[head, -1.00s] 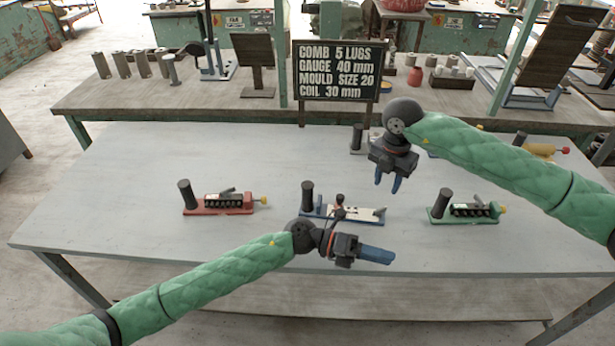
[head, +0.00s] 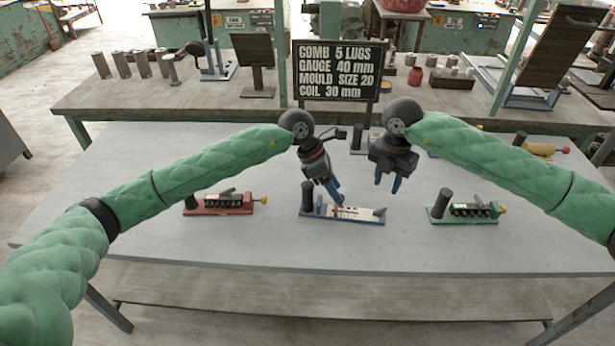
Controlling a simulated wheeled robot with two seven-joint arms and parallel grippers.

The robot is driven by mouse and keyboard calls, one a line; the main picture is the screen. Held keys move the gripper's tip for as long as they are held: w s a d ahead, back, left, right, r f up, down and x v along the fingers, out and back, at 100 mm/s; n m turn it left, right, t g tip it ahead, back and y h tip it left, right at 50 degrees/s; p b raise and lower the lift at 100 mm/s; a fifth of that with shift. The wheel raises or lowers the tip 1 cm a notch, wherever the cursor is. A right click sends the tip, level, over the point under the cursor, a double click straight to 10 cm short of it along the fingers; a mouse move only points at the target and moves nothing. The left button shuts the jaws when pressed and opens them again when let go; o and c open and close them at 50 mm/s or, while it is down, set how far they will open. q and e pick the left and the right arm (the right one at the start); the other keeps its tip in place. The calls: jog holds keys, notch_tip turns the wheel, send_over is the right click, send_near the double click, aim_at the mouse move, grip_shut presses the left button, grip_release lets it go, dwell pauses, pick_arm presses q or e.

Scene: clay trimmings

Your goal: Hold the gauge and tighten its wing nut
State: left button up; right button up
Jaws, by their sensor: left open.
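The blue-based device with a white marked plate, which looks like the gauge (head: 358,214), lies on the near table, with a black upright post (head: 307,197) at its left end. My left gripper (head: 334,193) is open, pointing down over the left part of the plate, close to the post; whether it touches is unclear. I cannot make out the wing nut; the gripper may hide it.
A red device (head: 219,211) lies to the left and a green one (head: 464,220) to the right. Behind stand more devices, including a yellow one (head: 540,150). A black sign (head: 336,72) reads "GAUGE 40 mm". The table front (head: 250,250) is clear.

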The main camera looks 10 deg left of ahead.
aim_at(308, 197)
pick_arm(q)
jog(key=a+y, duration=0.2)
jog(key=w+a+m+t+y, duration=0.1)
jog(key=a+y, duration=0.1)
jog(key=w+a+m+y, duration=0.1)
jog(key=a+y, duration=0.1)
jog(key=shift+a+r, duration=0.25)
jog(key=shift+a, duration=0.15)
jog(key=shift+a+f+m, duration=0.1)
jog(key=shift+a+m, duration=0.2)
jog(key=shift+f, duration=3.75)
jog(key=shift+c, duration=0.5)
